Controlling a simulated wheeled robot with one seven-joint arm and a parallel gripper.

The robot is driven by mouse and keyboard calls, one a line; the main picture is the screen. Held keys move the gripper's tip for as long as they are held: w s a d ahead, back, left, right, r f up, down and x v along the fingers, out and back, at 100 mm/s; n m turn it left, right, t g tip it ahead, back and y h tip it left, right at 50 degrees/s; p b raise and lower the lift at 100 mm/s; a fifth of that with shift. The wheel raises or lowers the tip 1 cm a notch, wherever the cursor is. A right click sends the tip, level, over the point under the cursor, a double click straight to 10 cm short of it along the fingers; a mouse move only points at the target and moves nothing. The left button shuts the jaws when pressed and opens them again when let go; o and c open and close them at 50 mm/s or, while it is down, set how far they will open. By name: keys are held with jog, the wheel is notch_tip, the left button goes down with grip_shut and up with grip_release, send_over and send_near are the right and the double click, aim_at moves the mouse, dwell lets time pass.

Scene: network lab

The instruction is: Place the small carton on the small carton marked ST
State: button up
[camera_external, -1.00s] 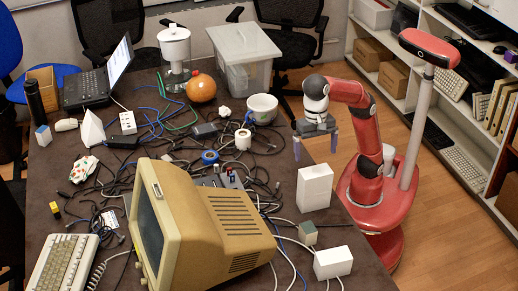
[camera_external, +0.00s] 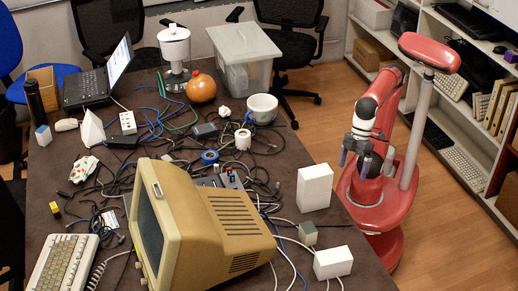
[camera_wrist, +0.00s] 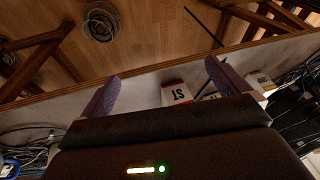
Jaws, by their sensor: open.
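Two white cartons stand near the table's right edge in the external view: a taller upright carton (camera_external: 314,187) and a lower carton (camera_external: 333,262) nearer the front corner. No lettering is readable on either there. In the wrist view a white carton marked ST (camera_wrist: 178,94) shows between my fingers, its lettering upside down. Part of another pale carton (camera_wrist: 261,81) shows right of the right finger. I cannot match these to the external view. My gripper (camera_external: 355,163) is open and empty, right of the taller carton and apart from it; it also shows in the wrist view (camera_wrist: 161,78).
A small grey-green block (camera_external: 307,234) sits between the two cartons. A beige monitor (camera_external: 200,222) and many loose cables crowd the table's middle. Shelves (camera_external: 455,120) stand at the right. Bare wooden floor (camera_external: 445,225) lies beyond the table's right edge.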

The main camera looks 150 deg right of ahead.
jog(key=s+a+f+n+t, duration=0.1)
jog(key=s+f+n, duration=0.5)
jog(key=f, duration=0.4)
jog(key=shift+s+a+f+n, duration=0.2)
jog(key=shift+s+f+n, duration=0.2)
jog(key=shift+n, duration=0.3)
